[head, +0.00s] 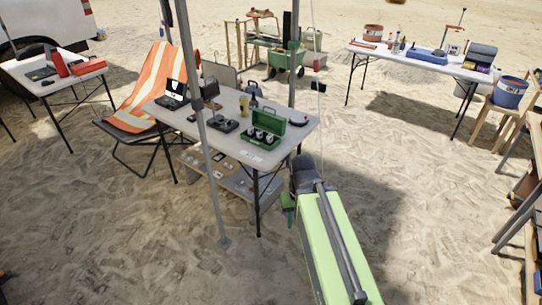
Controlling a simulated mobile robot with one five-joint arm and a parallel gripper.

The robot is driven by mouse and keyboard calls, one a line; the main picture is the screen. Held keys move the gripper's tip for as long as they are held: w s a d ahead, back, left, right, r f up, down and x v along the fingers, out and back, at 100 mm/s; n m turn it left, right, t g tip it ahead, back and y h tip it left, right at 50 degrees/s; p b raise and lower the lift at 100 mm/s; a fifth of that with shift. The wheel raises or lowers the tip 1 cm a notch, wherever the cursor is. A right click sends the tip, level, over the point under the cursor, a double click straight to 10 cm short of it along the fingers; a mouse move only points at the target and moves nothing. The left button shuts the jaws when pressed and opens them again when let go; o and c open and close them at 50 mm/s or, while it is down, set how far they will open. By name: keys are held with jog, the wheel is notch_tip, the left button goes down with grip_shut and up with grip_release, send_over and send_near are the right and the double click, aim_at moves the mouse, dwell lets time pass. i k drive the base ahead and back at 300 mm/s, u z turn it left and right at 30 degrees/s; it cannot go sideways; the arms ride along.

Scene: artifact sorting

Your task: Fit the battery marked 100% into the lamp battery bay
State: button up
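The near table (215,148) holds a green open case (265,122) with several dark and pale round items in it. A flat black device (223,125) lies left of the case. A dark boxy object (209,88) stands behind it. I cannot tell which of these is the lamp. No battery or 100% mark can be read at this size. My gripper (288,207), at the end of my green arm, is low in front of the table's right side, apart from the things on top. Its fingers are too small and partly hidden to judge.
A tent pole (206,150) rises in front of the table. An orange-striped chair (148,92) stands left of it. A lower shelf (238,183) holds small items. Other tables stand at left (62,70) and back right (420,58). Sand is open at lower left.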

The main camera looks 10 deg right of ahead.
aim_at(218, 122)
jog(key=u, duration=0.25)
jog(key=i, duration=0.7)
jog(key=u, duration=0.7)
jog(key=i, duration=1.7)
jog(key=u, duration=0.05)
